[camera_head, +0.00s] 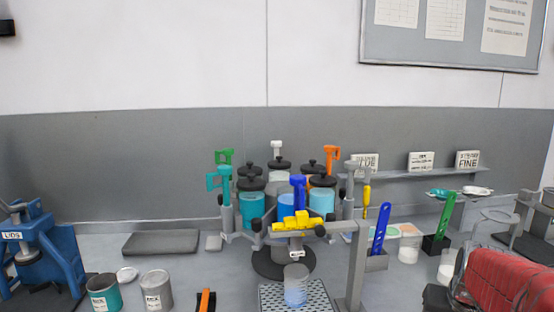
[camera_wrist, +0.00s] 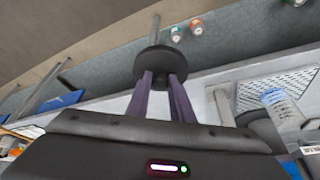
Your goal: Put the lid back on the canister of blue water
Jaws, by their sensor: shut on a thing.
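In the wrist view my gripper (camera_wrist: 164,78) has its two purple fingers shut on a black round lid (camera_wrist: 157,62), with a thin rod beyond it. The lid is held clear of the bench. In the head view a rotary stand holds several canisters with blue or teal contents. The front middle canister (camera_head: 286,203) holds light blue water; its top is partly hidden by a blue tap handle (camera_head: 298,181), and I see no black lid on it. The left teal canister (camera_head: 251,206) and the right blue canister (camera_head: 321,203) have black lids. My gripper is not clearly visible there.
A clear cup of blue liquid (camera_head: 296,287) stands on a perforated tray (camera_head: 268,297) below the yellow piece (camera_head: 298,222). Two paint cans (camera_head: 157,290) stand front left. A grey post (camera_head: 356,265) rises right of the tray. A dark flat slab (camera_head: 160,243) lies at left.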

